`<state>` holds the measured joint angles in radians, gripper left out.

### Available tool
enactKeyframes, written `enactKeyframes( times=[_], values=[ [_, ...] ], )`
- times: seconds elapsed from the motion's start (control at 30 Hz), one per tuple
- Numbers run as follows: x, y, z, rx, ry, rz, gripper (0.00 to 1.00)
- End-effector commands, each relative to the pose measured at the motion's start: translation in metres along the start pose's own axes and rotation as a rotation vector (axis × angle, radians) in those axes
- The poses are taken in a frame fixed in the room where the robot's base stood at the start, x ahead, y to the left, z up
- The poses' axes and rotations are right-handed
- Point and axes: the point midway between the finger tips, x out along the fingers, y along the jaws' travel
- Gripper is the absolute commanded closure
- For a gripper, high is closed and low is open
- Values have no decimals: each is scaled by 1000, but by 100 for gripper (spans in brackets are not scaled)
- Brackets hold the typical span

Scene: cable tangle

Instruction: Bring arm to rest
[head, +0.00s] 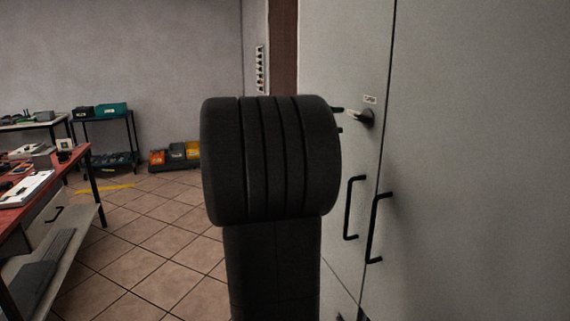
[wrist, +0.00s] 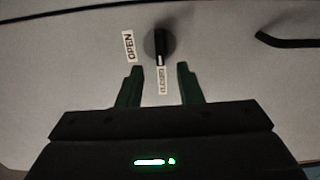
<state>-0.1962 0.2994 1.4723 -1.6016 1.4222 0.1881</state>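In the wrist view my gripper (wrist: 158,82) is open, its two dark green fingers apart with nothing between them. Beyond the fingertips is the cabinet's black rotary handle (wrist: 160,42), between a label reading OPEN (wrist: 129,46) and a label that seems to read CLOSED (wrist: 162,81). Whether the fingers touch the handle is not clear, but they appear short of it. In the head view my dark arm stands in the middle, in front of the cabinet, and hides most of the gripper. The handle also shows in the head view (head: 366,118), just right of my arm.
The grey cabinet (head: 470,160) fills the right side, with two black bar handles (head: 352,208) (head: 376,228). A red-topped workbench (head: 22,200) stands at left. Bins (head: 175,154) and a shelf rack (head: 105,140) line the back wall. Tiled floor (head: 150,245) is clear between.

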Motion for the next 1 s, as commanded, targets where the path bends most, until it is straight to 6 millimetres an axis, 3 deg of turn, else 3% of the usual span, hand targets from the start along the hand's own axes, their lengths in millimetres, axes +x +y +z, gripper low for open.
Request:
enactKeyframes(
  times=[0.37, 1.0],
  values=[
    [69, 1, 1, 0, -4, 0, 67],
    [64, 2, 1, 591, 1, 0, 67]
  ],
)
